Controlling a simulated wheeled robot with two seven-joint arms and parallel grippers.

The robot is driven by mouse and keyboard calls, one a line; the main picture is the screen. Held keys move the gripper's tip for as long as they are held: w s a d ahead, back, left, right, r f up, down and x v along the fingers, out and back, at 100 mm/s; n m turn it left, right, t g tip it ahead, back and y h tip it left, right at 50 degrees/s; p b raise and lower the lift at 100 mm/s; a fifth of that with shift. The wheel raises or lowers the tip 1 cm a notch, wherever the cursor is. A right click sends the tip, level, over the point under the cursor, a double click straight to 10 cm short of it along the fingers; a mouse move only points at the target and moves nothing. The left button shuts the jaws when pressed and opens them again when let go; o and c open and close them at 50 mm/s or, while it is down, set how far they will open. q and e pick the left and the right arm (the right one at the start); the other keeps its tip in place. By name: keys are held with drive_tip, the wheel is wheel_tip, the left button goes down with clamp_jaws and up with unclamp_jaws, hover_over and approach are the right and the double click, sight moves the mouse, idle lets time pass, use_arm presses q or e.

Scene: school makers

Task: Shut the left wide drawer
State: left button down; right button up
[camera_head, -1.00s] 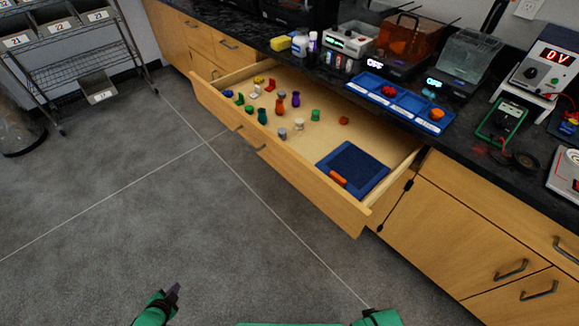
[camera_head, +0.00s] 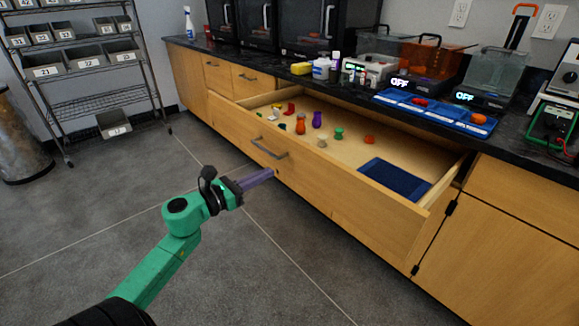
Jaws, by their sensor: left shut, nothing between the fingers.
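The wide wooden drawer (camera_head: 325,195) stands pulled out from under the dark counter, with its dark bar handle (camera_head: 268,149) on the front. Several small coloured pieces and a dark blue tray (camera_head: 395,179) lie inside it. My left gripper (camera_head: 272,173) is shut and empty. Its purple fingers point at the drawer front, just below the handle. I cannot tell whether the fingertips touch the wood. My right gripper is out of view.
The black counter (camera_head: 350,92) carries printers, a blue sorting tray (camera_head: 436,110), bottles and instruments. A wire shelf (camera_head: 95,99) with grey bins stands at the left. A closed cabinet door (camera_head: 495,255) is at the right. The floor before the drawer is clear.

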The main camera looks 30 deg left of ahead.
sight(295, 159)
use_arm(q)
drive_tip(key=x, duration=0.7)
drive_tip(key=shift+w+d, duration=0.1)
drive_tip(key=shift+w, duration=0.35)
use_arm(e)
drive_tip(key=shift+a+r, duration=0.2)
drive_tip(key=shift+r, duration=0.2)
use_arm(q)
drive_tip(key=shift+w, duration=0.1)
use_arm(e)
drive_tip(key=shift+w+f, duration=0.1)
